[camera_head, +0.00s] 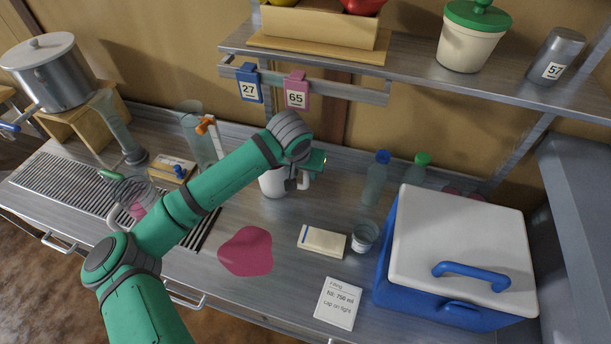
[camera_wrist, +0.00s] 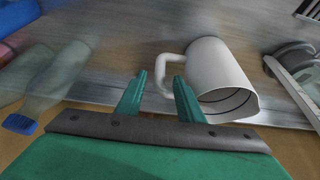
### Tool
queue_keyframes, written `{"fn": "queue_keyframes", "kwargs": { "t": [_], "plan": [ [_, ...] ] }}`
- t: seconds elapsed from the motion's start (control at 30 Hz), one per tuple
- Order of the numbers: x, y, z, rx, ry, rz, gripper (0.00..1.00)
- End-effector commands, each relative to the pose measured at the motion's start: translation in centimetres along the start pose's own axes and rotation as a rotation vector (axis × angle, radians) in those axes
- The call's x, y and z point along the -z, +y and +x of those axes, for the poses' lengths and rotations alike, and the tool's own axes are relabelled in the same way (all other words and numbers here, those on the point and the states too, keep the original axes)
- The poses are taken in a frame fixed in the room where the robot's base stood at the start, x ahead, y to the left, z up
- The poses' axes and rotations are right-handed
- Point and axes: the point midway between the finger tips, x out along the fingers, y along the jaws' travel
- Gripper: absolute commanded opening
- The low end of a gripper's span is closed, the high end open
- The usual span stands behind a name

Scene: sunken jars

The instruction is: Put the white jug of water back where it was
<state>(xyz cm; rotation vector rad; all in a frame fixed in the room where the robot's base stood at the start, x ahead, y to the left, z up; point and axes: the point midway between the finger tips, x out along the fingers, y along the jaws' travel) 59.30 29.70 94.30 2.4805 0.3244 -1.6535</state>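The white jug (camera_head: 272,182) stands upright on the counter near the middle, partly hidden behind my arm's end. In the wrist view the jug (camera_wrist: 218,75) shows its open mouth, a dark line inside, and its handle (camera_wrist: 161,72) towards my fingers. My gripper (camera_wrist: 160,82) is open, with its two green fingertips either side of the handle and a gap between them. Whether a finger touches the handle, I cannot tell. In the head view my gripper (camera_head: 305,178) is at the jug's right side. Water in the jug cannot be made out.
Bottles with blue (camera_head: 382,157) and green caps (camera_head: 422,158) stand right of the jug. A blue cooler (camera_head: 460,255) with a white lid fills the right. A pink patch (camera_head: 246,252), a small box (camera_head: 322,241), a glass (camera_head: 364,237) and a card (camera_head: 339,303) lie in front. A shelf (camera_head: 420,75) overhangs behind.

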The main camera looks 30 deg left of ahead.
Motion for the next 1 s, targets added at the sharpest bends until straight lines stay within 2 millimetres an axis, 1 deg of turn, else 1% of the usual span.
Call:
{"fn": "queue_keyframes", "kwargs": {
  "t": [0.03,0.1,0.2,0.3,0.4,0.57,1.0],
  "plan": [
    [0.0,0.0,-1.1,0.001,0.003,0.001,0.34],
    [0.1,0.0,-2.5,0.000,0.002,0.001,0.34],
    [0.0,0.0,-4.1,0.000,0.002,0.002,0.34],
    [0.1,0.0,-5.4,0.000,0.001,0.001,0.34],
    [0.0,0.0,-6.2,0.000,0.000,0.001,0.34],
    [0.0,0.0,-6.7,0.000,0.000,0.000,0.34],
    [0.0,0.0,-6.7,0.001,0.000,0.000,0.34]
  ]
}}
